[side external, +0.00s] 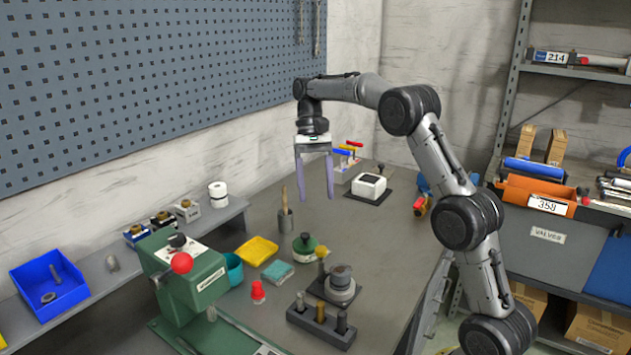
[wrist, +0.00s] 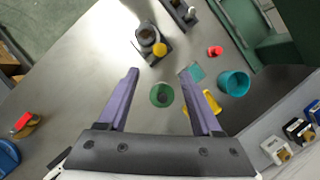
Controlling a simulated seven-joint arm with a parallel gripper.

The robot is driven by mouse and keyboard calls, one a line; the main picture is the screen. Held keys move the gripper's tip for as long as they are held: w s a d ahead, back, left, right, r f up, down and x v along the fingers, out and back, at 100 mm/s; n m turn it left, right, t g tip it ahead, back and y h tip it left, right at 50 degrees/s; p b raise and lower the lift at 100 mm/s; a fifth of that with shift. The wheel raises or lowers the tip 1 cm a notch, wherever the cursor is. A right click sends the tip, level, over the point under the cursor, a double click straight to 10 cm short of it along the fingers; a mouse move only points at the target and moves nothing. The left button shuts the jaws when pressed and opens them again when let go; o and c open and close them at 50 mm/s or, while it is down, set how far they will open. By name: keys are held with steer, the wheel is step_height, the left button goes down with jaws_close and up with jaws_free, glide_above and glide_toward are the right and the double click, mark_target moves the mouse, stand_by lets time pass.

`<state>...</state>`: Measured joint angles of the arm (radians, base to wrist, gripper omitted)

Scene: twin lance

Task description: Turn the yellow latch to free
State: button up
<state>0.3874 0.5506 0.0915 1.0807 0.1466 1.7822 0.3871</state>
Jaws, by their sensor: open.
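A small yellow knob-like part (side external: 321,252), the likeliest yellow latch, stands beside a grey round fitting (side external: 341,280) on a dark square base. In the wrist view the yellow part (wrist: 160,48) lies at the fitting's (wrist: 147,35) lower right edge. Its exact shape and turn angle are too small to tell. My gripper (side external: 315,193) points down, open and empty, well above the bench and behind the fitting in the side view. In the wrist view its two purple fingers (wrist: 159,73) are wide apart, with the yellow part beyond their tips.
A green round pot (side external: 304,244), yellow tray (side external: 258,250), teal cup (side external: 233,270) and red piece (side external: 258,292) stand near the fitting. A dark block with pegs (side external: 321,325) is in front. A green machine (side external: 190,280) stands left. The bench right of the fitting is clear.

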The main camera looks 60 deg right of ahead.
steer(key=shift+v, duration=0.9)
steer(key=s+a+r+n+t+h, duration=0.2)
steer(key=s+a+r+n+t, duration=0.1)
steer(key=s+a+r, duration=0.85)
steer(key=s+a+f+n+t, duration=0.2)
steer(key=s+f, duration=0.1)
steer(key=s, duration=0.4)
steer(key=s+a+f+n+t, duration=0.1)
steer(key=s+f+n+t, duration=0.1)
steer(key=s+f, duration=0.35)
steer(key=shift+n+t+h, duration=0.5)
steer(key=shift+n+t, duration=0.4)
steer(key=f, duration=0.1)
steer(key=s+f, duration=0.1)
steer(key=f, duration=0.1)
steer(key=s+f, duration=0.1)
steer(key=shift+s+d+f, duration=0.1)
steer(key=shift+s+f, duration=0.1)
